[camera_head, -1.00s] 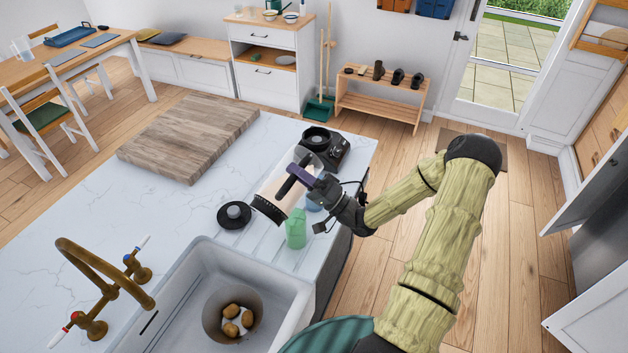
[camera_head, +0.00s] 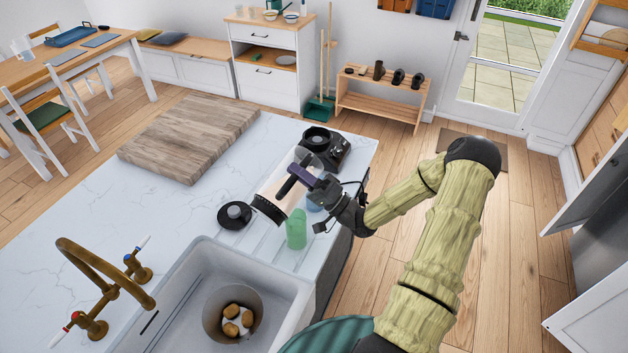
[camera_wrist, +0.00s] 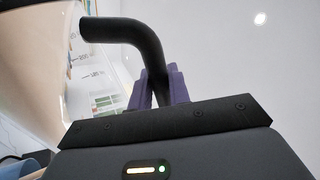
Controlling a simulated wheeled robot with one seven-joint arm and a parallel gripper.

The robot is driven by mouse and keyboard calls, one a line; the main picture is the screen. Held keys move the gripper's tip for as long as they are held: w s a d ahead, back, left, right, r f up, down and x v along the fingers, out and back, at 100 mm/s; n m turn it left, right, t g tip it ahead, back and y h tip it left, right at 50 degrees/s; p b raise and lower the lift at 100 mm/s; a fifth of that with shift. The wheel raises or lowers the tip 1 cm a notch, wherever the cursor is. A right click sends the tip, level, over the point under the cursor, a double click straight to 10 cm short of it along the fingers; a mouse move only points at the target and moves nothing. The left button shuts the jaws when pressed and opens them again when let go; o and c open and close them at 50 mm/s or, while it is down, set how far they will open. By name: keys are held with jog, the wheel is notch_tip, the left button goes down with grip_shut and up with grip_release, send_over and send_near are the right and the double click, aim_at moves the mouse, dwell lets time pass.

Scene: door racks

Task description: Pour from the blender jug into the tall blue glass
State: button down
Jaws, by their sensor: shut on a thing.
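The blender jug (camera_head: 271,187) is clear with a black collar, and lies steeply tilted above the counter, its collar end at the lower left. Something pale beige shows inside it. My gripper (camera_head: 301,178) is shut on its black handle; in the wrist view the handle (camera_wrist: 150,45) sits between the purple fingers, beside the jug's marked wall (camera_wrist: 85,85). The tall blue glass (camera_head: 314,206) stands below my gripper, mostly hidden by the gripper and jug. Whether anything is flowing into it cannot be seen.
A green glass (camera_head: 296,230) stands close in front of the blue one. The black blender base (camera_head: 326,148) is behind, and a black lid (camera_head: 235,215) lies left. The sink (camera_head: 185,290) is in front. A wooden board (camera_head: 190,138) lies on the counter, which is clear at left.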

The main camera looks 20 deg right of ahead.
jog(key=shift+s+d+r, duration=0.1)
jog(key=shift+d, duration=0.05)
jog(key=shift+a+r+n, duration=0.1)
jog(key=shift+a+n, duration=0.2)
jog(key=shift+n, duration=0.1)
jog(key=shift+s+a+r+n+g+y+b, duration=0.2)
jog(key=shift+a+n+g+y, duration=0.1)
jog(key=shift+n+g, duration=0.25)
jog(key=shift+s+a+r+n+g+y+b, duration=0.1)
jog(key=shift+a+r+n+g+y, duration=0.2)
jog(key=shift+n, duration=0.35)
jog(key=shift+s+a+g, duration=0.2)
jog(key=shift+s+g, duration=0.05)
jog(key=shift+w+d, duration=0.15)
jog(key=shift+d, duration=0.05)
jog(key=shift+a, duration=0.1)
